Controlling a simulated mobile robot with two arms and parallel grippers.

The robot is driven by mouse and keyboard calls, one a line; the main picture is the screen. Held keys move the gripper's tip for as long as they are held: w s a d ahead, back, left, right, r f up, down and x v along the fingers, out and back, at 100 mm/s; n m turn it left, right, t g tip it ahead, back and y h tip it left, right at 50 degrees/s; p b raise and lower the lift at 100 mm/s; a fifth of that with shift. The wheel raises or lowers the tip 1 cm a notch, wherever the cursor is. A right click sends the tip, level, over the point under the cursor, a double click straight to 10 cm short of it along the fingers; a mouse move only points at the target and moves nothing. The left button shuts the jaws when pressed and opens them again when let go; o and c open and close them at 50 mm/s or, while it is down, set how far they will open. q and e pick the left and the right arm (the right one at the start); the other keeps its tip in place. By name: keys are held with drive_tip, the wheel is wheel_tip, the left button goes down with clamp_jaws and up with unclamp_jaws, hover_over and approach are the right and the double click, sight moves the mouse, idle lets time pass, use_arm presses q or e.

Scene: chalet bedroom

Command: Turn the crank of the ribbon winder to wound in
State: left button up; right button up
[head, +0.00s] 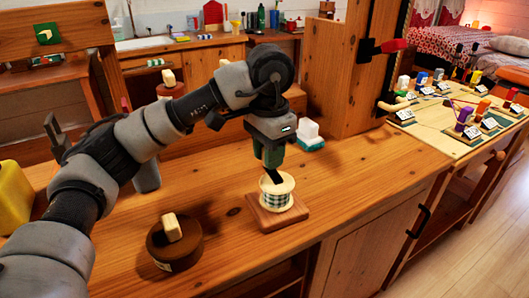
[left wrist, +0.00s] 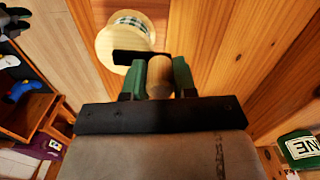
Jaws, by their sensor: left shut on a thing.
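The ribbon winder is a cream spool (head: 277,193) with a dark checked ribbon, standing on a square wooden base (head: 277,217) on the worktop. My left gripper (head: 272,164) comes down onto it from above, its green fingers just over the spool's top. In the left wrist view, the fingers (left wrist: 164,77) are shut on a round wooden crank knob (left wrist: 159,78). A black crank arm (left wrist: 130,58) runs from near the knob across the pale spool face (left wrist: 116,45). In the head view the gripper hides most of the crank.
A round brown box (head: 174,243) with a pale block on top stands left of the winder. A white block on a teal base (head: 310,136) is behind it. A wooden post (head: 345,80) rises at the back right. The worktop's front right is clear.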

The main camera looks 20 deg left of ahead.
use_arm(q)
drive_tip(key=shift+w+d+m, duration=0.15)
drive_tip(key=shift+d+m, duration=0.05)
drive_tip(key=shift+m, duration=0.3)
drive_tip(key=shift+w+d+m, duration=0.1)
drive_tip(key=shift+m, duration=0.4)
use_arm(e)
drive_tip(key=shift+w+a+f, duration=0.1)
drive_tip(key=shift+w+f, duration=0.1)
drive_tip(key=shift+f, duration=0.4)
use_arm(q)
drive_tip(key=o, duration=0.9)
drive_tip(key=shift+o, duration=0.2)
drive_tip(key=shift+r, duration=0.2)
wheel_tip(320, 180, up, 10)
drive_tip(key=p, duration=0.3)
drive_tip(key=shift+r, duration=0.2)
use_arm(e)
wheel_tip(320, 180, down, 11)
drive_tip(key=shift+s+r+g, duration=0.15)
drive_tip(key=shift+g, duration=0.25)
